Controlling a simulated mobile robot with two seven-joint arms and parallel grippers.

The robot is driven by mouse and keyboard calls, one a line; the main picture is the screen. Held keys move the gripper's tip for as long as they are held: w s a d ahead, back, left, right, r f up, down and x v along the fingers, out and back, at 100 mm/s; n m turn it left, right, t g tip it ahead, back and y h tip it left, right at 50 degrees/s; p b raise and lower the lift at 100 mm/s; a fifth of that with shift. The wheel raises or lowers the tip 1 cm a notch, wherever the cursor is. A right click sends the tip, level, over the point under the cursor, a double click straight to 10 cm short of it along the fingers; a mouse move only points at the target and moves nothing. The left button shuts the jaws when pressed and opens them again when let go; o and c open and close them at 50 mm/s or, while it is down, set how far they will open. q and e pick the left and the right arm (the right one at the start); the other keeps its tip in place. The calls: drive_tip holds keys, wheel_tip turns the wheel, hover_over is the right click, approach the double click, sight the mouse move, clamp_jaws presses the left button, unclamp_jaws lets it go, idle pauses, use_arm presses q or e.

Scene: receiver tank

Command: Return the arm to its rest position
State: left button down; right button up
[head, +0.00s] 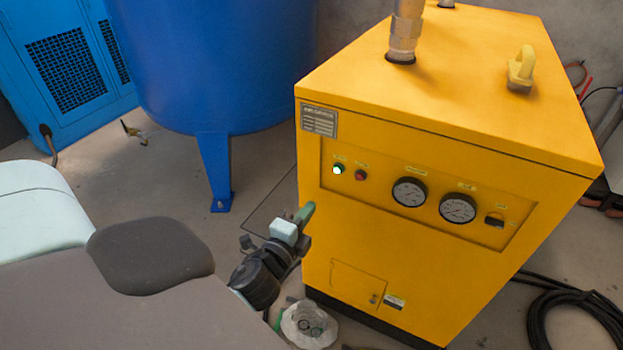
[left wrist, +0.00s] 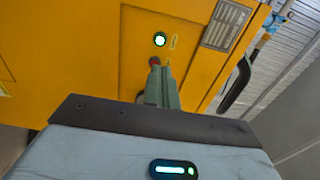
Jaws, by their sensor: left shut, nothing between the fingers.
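My left arm reaches in from the left in the head view. Its gripper (head: 307,209) is shut and empty, in front of the left edge of the yellow machine (head: 405,270), below the panel's lamps. In the left wrist view the shut fingers (left wrist: 156,66) point at the panel. The green button (head: 337,169) glows and also shows in the left wrist view (left wrist: 160,40). I cannot tell the gap between fingertips and panel. My right gripper is out of view.
A blue tank (head: 210,60) on legs stands behind, left of the machine. A blue cabinet (head: 65,70) with grilles is at the far left. A coiled black hose (head: 580,305) lies on the floor at right. A metal pipe (head: 405,30) rises from the machine's top.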

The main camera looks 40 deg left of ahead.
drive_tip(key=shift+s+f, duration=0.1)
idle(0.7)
use_arm(q)
drive_tip(key=s+d+f+n+g+h+p, duration=0.2)
drive_tip(key=s+d+f+n+g+p, duration=0.1)
drive_tip(key=s, duration=0.7)
drive_tip(key=s+d+f+n+g+h+p, duration=0.2)
drive_tip(key=s+d+f+n, duration=0.3)
drive_tip(key=s, duration=0.5)
drive_tip(key=s+d+f+n+g+h+p, duration=0.2)
drive_tip(key=s+d+f+n+g+p, duration=0.1)
drive_tip(key=s, duration=0.7)
drive_tip(key=d+f+n+p, duration=0.1)
drive_tip(key=d+n, duration=0.1)
drive_tip(key=d, duration=0.1)
drive_tip(key=shift+f+g, duration=0.35)
drive_tip(key=shift+g, duration=0.05)
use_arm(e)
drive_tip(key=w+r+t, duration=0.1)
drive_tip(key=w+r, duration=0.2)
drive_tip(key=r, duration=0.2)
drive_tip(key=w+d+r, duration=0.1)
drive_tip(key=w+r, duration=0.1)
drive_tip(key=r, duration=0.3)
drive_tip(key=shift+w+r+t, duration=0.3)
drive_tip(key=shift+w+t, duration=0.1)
